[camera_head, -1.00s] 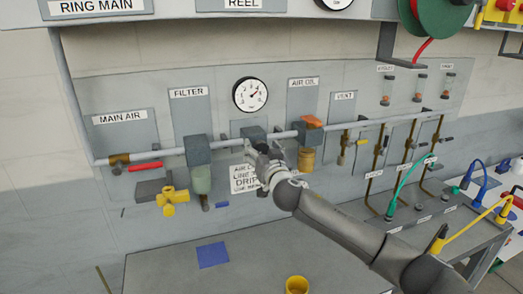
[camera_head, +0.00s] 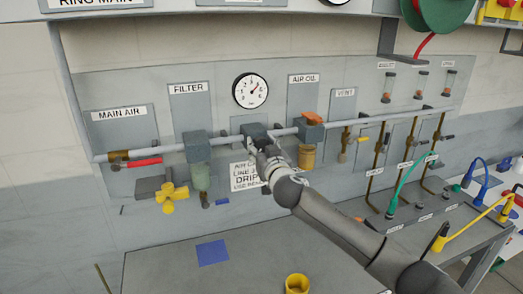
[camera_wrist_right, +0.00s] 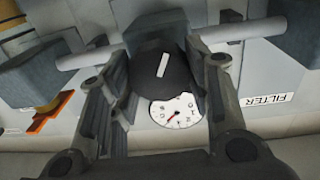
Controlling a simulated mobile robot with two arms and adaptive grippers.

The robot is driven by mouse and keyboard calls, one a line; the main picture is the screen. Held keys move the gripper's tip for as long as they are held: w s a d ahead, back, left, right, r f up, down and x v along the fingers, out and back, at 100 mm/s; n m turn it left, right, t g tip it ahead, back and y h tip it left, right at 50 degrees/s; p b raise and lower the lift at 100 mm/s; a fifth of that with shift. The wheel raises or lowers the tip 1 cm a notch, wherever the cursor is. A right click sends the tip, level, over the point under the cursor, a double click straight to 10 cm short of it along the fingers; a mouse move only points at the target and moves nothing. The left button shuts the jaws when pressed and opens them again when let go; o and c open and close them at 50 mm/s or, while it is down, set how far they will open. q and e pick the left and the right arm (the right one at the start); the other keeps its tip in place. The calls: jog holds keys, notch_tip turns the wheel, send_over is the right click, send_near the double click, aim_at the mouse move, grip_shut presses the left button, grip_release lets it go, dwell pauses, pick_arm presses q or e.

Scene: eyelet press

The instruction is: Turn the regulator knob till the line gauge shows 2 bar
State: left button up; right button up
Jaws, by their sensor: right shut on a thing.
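The regulator is a blue-grey block (camera_head: 254,131) on the grey pipe. Its dark round knob (camera_wrist_right: 162,72) with a white line shows in the right wrist view, between the fingers of my right gripper (camera_wrist_right: 160,82). My right gripper (camera_head: 262,146) is shut on this knob, and hides it in the head view. The round white line gauge (camera_head: 250,91) is above the regulator. Its needle points to the upper right in the head view, but the numbers are too small to read. In the wrist view the gauge (camera_wrist_right: 176,112) is partly covered by the knob. My left gripper is not in view.
The filter (camera_head: 197,148) is left of the regulator and the air oil unit (camera_head: 310,130) is right of it, both close. A red-handled main air valve (camera_head: 143,162) and a yellow valve wheel (camera_head: 171,197) are further left. A yellow cup (camera_head: 296,284) stands on the bench below.

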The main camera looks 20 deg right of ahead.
jog(key=shift+a+f+n, duration=0.1)
jog(key=shift+n, duration=0.8)
jog(key=n, duration=0.2)
jog(key=shift+n+b, duration=0.35)
jog(key=shift+n, duration=0.05)
jog(key=n, duration=0.4)
jog(key=shift+n, duration=0.4)
jog(key=n+p, duration=0.1)
jog(key=n, duration=0.2)
jog(key=shift+n+y, duration=0.4)
jog(key=n+p, duration=0.1)
jog(key=n, duration=0.3)
jog(key=shift+f, duration=0.1)
jog(key=n, duration=0.3)
jog(key=shift+y, duration=0.3)
jog(key=shift+f+n, duration=0.15)
jog(key=shift+n, duration=1.45)
